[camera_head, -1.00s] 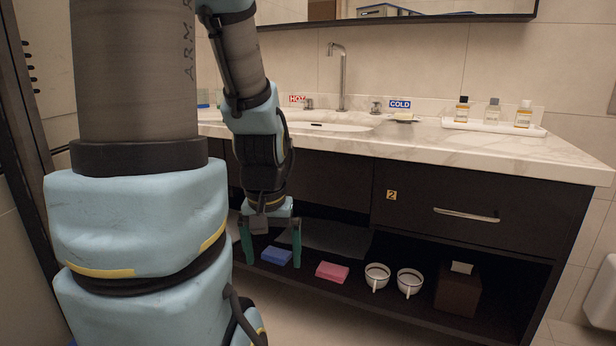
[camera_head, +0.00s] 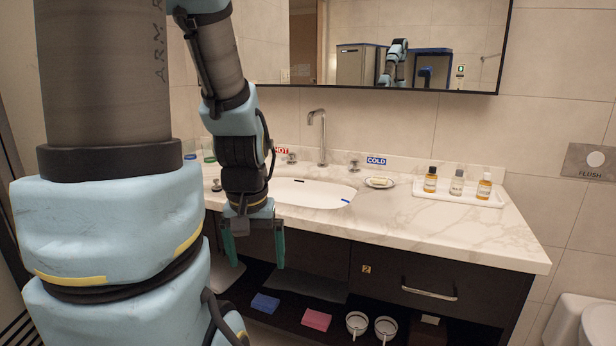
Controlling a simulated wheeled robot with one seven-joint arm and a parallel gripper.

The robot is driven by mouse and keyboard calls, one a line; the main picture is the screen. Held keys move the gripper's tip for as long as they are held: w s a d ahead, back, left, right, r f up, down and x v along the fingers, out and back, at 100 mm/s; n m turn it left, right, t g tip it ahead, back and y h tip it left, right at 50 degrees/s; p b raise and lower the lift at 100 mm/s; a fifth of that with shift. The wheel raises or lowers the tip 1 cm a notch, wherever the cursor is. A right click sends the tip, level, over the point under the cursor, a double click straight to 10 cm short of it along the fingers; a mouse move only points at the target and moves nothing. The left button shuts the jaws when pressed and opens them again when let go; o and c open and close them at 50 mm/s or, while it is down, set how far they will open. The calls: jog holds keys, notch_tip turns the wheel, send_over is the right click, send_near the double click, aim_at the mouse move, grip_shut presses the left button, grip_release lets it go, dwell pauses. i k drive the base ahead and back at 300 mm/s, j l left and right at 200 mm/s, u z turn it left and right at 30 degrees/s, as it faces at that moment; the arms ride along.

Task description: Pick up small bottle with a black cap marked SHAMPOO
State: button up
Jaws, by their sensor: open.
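Several small bottles stand upright in a row on a white tray (camera_head: 462,201) at the right end of the marble counter. The left one is an amber bottle with a black cap (camera_head: 430,181). The middle one is a pale bottle with a grey cap (camera_head: 457,184). The right one is an amber bottle with a white cap (camera_head: 484,187). Their labels are too small to read, so I cannot tell which is marked SHAMPOO. My gripper (camera_head: 256,262) is open, empty and pointing down in front of the counter, well left of the tray and lower than it.
The sink (camera_head: 308,194) with its faucet (camera_head: 318,135) and a soap dish (camera_head: 379,183) lie left of the tray. The counter front (camera_head: 430,245) and drawer handle (camera_head: 428,293) are below. A mirror (camera_head: 400,50) hangs above. Marble before the tray is clear.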

aim_at(430, 180)
jog(key=i+l, duration=0.3)
jog(key=i, duration=0.15)
jog(key=i+l, duration=0.35)
jog(key=i, duration=0.1)
